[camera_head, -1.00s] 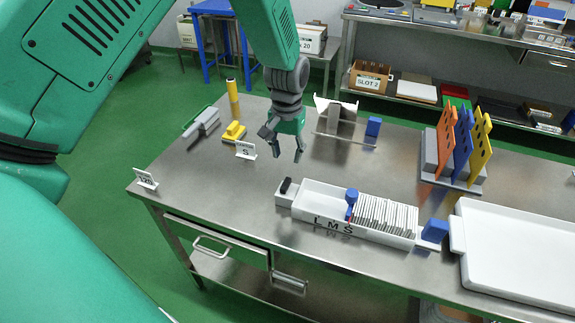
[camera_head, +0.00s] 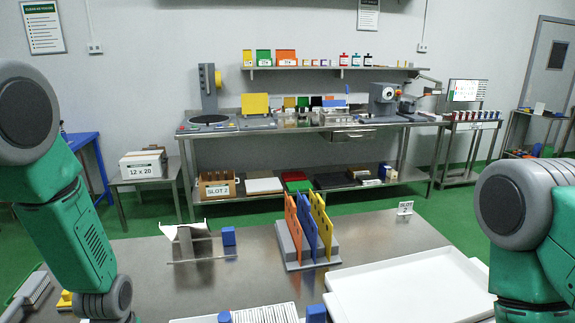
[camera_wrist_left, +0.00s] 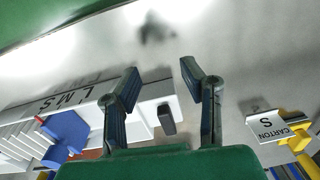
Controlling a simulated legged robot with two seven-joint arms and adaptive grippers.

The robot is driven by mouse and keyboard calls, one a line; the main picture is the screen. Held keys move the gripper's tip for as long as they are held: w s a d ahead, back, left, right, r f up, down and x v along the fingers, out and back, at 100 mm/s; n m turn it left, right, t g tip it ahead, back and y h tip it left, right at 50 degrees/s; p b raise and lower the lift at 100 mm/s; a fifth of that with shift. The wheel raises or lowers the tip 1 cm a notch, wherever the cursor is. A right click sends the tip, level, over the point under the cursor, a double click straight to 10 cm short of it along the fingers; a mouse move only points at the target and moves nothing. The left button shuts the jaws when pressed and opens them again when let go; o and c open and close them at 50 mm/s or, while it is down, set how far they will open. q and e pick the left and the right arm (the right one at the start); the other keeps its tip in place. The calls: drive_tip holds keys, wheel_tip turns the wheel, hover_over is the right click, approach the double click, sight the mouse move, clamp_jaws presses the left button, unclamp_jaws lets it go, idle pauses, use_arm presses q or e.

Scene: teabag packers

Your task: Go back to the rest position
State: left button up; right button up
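My left gripper (camera_wrist_left: 160,78) shows in the left wrist view with its two fingers spread apart and nothing between them. It is above the steel table, with the white L M S tray (camera_wrist_left: 92,98) below and to the left. In the head view my left arm comes down at the left edge, and its gripper is cut off below the frame. My right arm shows only as an upper part at the right edge of the head view; its gripper is not in view.
The steel table (camera_head: 372,231) holds a panel rack (camera_head: 305,265), a bent metal stand (camera_head: 188,236), a blue block (camera_head: 229,236) and a large white tray (camera_head: 405,258). A CARTON S sign (camera_wrist_left: 273,125) stands right of my left gripper. A back bench (camera_head: 300,128) stands beyond a green floor.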

use_arm(q)
drive_tip(key=s+d+f+m, duration=0.1)
drive_tip(key=s+f, duration=0.2)
drive_tip(key=s, duration=0.5)
drive_tip(key=s+d+f+b, duration=0.1)
drive_tip(key=s+f, duration=0.1)
drive_tip(key=s, duration=0.7)
drive_tip(key=s+d+f+m, duration=0.1)
drive_tip(key=s+d+f, duration=0.15)
drive_tip(key=s, duration=0.55)
wheel_tip(320, 180, down, 10)
drive_tip(key=w+b, duration=0.2)
drive_tip(key=b, duration=0.8)
drive_tip(key=shift+w+r+m+t, duration=0.15)
drive_tip(key=shift+w+m+t, duration=0.25)
